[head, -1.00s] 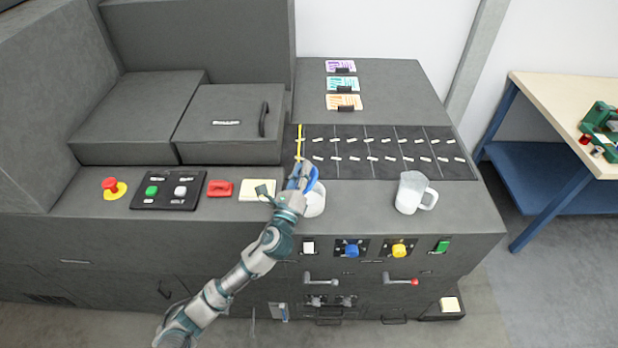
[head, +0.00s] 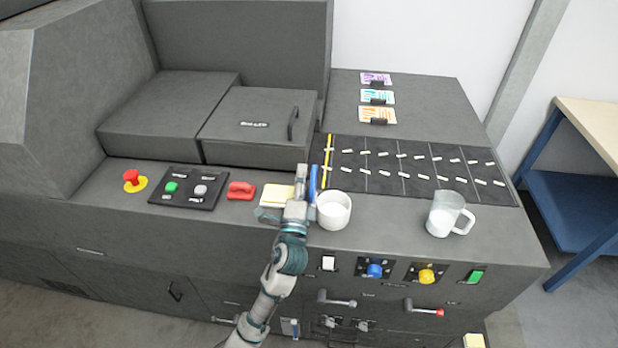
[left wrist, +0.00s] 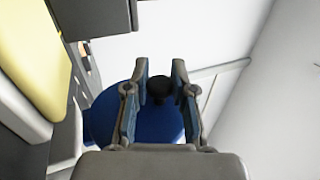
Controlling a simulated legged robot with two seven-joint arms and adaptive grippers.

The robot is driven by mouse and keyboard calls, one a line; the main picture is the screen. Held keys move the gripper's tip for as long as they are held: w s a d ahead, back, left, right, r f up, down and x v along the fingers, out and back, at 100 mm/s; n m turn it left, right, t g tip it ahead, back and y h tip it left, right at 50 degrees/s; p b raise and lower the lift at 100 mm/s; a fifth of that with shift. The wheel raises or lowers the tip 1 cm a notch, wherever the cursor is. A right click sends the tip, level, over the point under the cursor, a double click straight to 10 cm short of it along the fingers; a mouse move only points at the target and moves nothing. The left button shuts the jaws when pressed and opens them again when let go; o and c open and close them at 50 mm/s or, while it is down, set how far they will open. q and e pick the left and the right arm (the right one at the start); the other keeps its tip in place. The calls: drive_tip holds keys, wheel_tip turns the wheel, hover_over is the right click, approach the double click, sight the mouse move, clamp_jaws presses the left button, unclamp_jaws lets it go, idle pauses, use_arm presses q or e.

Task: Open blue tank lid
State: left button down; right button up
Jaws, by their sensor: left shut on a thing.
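The blue lid (head: 313,184) is a round disc, seen nearly edge-on and upright in the head view, at the left of the round white tank (head: 334,212). The tank stands on the grey machine top with its open mouth showing. My left gripper (head: 302,182) is shut on the lid's knob and holds the lid off the tank. In the left wrist view the black knob (left wrist: 159,89) sits between the two fingers (left wrist: 160,80), with the blue disc (left wrist: 158,125) behind it. My right gripper is not in view.
A clear mug (head: 446,214) stands right of the tank. A cream pad (head: 277,196), a red handle-like piece (head: 241,190) and a button panel (head: 188,188) lie to the left. A dark labelled mat (head: 420,172) lies behind. Knobs and levers line the front face.

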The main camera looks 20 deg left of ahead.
use_arm(q)
drive_tip(key=shift+a+f+n+y, duration=0.3)
drive_tip(key=shift+f+n+y, duration=0.1)
drive_tip(key=shift+f+n, duration=0.15)
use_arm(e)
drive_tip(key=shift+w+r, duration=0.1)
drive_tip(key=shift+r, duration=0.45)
use_arm(q)
drive_tip(key=c, duration=1.2)
unclamp_jaws()
drive_tip(key=shift+o, duration=1)
drive_tip(key=shift+r, duration=0.2)
drive_tip(key=shift+s, duration=0.1)
drive_tip(key=v, duration=0.7)
drive_tip(key=shift+s+d+f, duration=0.1)
drive_tip(key=shift+s+d, duration=0.05)
drive_tip(key=shift+s, duration=0.05)
